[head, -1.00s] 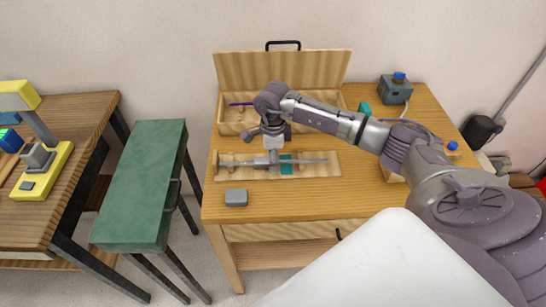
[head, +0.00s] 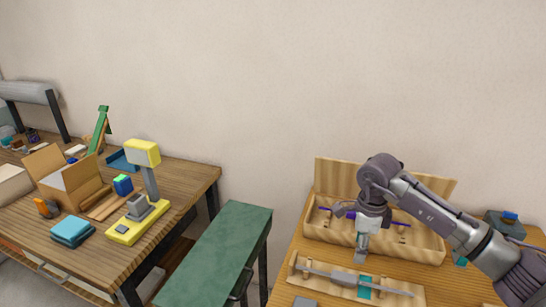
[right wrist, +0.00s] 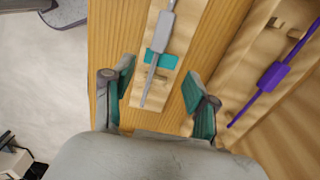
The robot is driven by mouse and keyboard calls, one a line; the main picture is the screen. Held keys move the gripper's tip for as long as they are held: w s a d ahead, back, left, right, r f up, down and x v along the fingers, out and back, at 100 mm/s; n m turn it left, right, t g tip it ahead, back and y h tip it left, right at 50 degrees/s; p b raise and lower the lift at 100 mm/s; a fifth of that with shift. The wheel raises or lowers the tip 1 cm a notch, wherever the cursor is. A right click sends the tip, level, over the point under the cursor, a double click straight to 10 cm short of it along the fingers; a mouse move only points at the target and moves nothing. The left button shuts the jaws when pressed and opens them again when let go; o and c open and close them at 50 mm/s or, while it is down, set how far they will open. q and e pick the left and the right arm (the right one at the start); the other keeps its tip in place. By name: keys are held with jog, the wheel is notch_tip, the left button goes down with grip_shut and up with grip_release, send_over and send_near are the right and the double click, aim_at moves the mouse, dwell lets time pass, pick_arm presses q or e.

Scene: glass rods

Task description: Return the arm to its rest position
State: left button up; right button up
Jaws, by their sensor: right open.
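My right arm reaches in from the right in the head view. Its gripper (head: 362,250) points down above the wooden rack (head: 408,299) at the front of the table. In the right wrist view the two teal-padded fingers stand wide apart, with nothing held between them (right wrist: 159,75). A grey rod with a thick middle (head: 343,277) lies along the rack, and it also shows below the fingers in the right wrist view (right wrist: 164,34). A teal patch (right wrist: 160,58) is on the rack beside it. My left gripper is out of view.
Behind the rack stands an open wooden case (head: 428,253) with a raised lid, holding a purple rod (head: 398,224). A dark box with a blue knob (head: 508,218) is at the back right. A green bench (head: 225,250) and a cluttered workbench (head: 195,178) stand left.

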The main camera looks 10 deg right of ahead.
jog(key=s+a+t+y, duration=0.2)
jog(key=a+y, duration=0.8)
jog(key=a, duration=1.3)
jog(key=s+a+r+m+t+y, duration=0.1)
jog(key=a+r+m+t+y, duration=0.4)
jog(key=a+r+m+y, duration=0.45)
jog(key=w+d+r+m+t+h, duration=0.3)
jog(key=d+m+t+h, duration=0.8)
jog(key=m, duration=0.5)
jog(key=s+d+f+m+g+h, duration=0.35)
jog(key=d+f+m+h, duration=0.6)
jog(key=f+m, duration=0.4)
jog(key=s+f+m+g+y, duration=0.1)
jog(key=s+f+m+g, duration=0.2)
jog(key=s+f+g, duration=0.55)
jog(key=s+f+m+g, duration=0.2)
jog(key=s+f+m, duration=0.25)
jog(key=s, duration=0.95)
notch_tip(320, 180, down, 29)
jog(key=s+n+g, duration=0.1)
jog(key=s+g, duration=0.1)
jog(key=s, duration=0.1)
jog(key=s+d+f+g, duration=0.1)
jog(key=s+d+f, duration=0.2)
jog(key=s+f, duration=1)
jog(key=shift+s+f, duration=0.2)
jog(key=shift+s, duration=0.85)
